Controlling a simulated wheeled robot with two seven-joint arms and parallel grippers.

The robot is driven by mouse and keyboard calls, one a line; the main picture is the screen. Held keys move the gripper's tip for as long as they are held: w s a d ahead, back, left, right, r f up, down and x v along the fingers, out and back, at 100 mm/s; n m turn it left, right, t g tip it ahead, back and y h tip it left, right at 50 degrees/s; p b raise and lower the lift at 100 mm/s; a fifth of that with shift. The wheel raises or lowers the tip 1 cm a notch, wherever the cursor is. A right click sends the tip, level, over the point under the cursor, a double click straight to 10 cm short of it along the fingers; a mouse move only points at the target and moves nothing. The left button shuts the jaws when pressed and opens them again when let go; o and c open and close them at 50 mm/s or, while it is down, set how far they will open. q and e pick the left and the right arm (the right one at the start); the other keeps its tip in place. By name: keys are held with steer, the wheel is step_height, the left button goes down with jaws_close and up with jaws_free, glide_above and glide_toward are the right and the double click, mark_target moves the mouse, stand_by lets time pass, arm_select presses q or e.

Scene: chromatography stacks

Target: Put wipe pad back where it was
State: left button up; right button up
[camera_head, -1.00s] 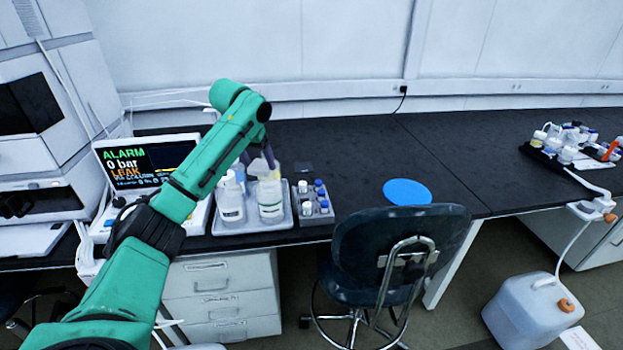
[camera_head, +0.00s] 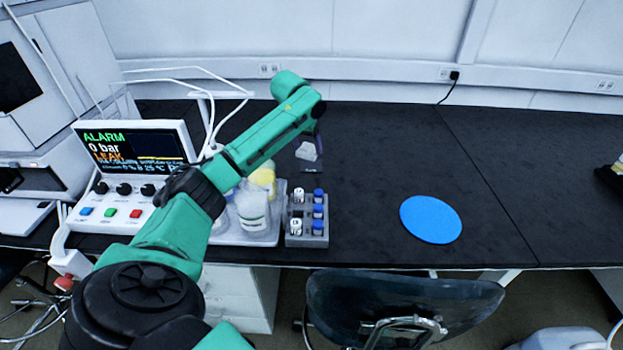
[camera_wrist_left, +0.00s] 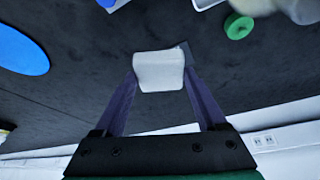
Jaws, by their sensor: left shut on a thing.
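The wipe pad is a small white block (camera_wrist_left: 159,71) between the purple fingertips of my left gripper (camera_wrist_left: 160,78) in the left wrist view. The gripper is shut on it. In the head view the pad (camera_head: 307,152) shows just below the end of my left arm, with the gripper (camera_head: 314,148) largely hidden by the arm. A dark square patch (camera_head: 310,168) on the bench lies right under or behind the pad. I cannot tell whether the pad touches it. My right gripper is not in view.
A grey vial rack (camera_head: 294,240) and a tray of bottles (camera_head: 252,238) stand just in front and left. The alarm instrument (camera_head: 125,205) is farther left. A blue disc (camera_head: 431,219) lies on the right. The black bench (camera_head: 385,150) between is clear.

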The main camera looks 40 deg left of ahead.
arm_select(q)
steer(key=f, duration=1)
steer(key=shift+w+f, duration=0.3)
steer(key=shift+f, duration=0.1)
step_height(320, 180, down, 2)
steer(key=shift+f, duration=0.35)
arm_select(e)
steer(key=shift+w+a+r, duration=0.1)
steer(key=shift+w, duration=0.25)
arm_select(q)
steer(key=o, duration=1.3)
steer(key=shift+c, duration=0.2)
steer(key=v, duration=1.2)
steer(key=shift+p, duration=0.35)
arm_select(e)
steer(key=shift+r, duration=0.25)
